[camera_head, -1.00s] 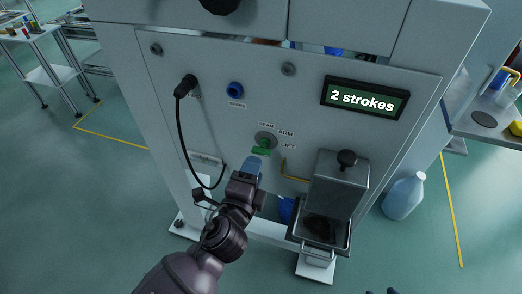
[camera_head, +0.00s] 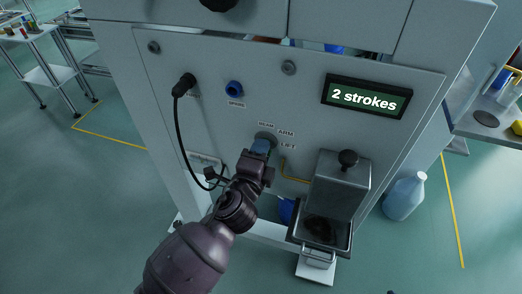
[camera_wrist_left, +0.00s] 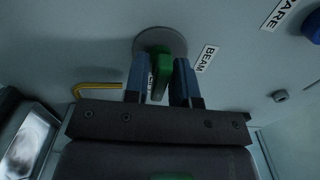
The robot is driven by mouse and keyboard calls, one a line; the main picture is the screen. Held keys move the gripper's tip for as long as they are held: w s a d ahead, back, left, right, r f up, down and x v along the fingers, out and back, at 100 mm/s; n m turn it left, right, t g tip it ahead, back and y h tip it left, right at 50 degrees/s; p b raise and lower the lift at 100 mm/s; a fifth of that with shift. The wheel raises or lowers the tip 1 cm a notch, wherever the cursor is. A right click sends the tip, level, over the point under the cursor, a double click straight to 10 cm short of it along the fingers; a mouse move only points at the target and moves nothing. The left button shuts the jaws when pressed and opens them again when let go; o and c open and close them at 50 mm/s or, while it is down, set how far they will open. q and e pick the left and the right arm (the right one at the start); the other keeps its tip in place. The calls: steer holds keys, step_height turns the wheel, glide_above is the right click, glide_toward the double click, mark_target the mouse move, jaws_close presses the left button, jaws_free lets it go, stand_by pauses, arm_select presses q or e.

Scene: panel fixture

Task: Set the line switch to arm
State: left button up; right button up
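The line switch (camera_head: 266,137) is a round grey disc on the panel, with BEAM, ARM and LIFT labels around it. In the head view my left gripper (camera_head: 261,147) covers its lever. In the left wrist view the green lever (camera_wrist_left: 158,65) stands out from the disc (camera_wrist_left: 160,42). The two blue fingers of my left gripper (camera_wrist_left: 159,84) are open, one on each side of the lever. A narrow gap seems to show beside the lever. I cannot tell which label the lever points to. My right gripper is not clearly in view.
A display (camera_head: 365,97) reads "2 strokes". A yellow bent rod (camera_head: 292,174) and a grey box with a black knob (camera_head: 341,184) stand close on the right.

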arm_select(q)
jaws_close()
steer(key=shift+n, duration=0.3)
steer(key=n, duration=0.2)
steer(key=shift+n, duration=0.3)
steer(key=n+p, duration=0.1)
steer(key=n, duration=0.2)
steer(key=shift+r, duration=0.1)
steer(key=shift+n, duration=1.1)
steer(key=shift+n+p, duration=0.3)
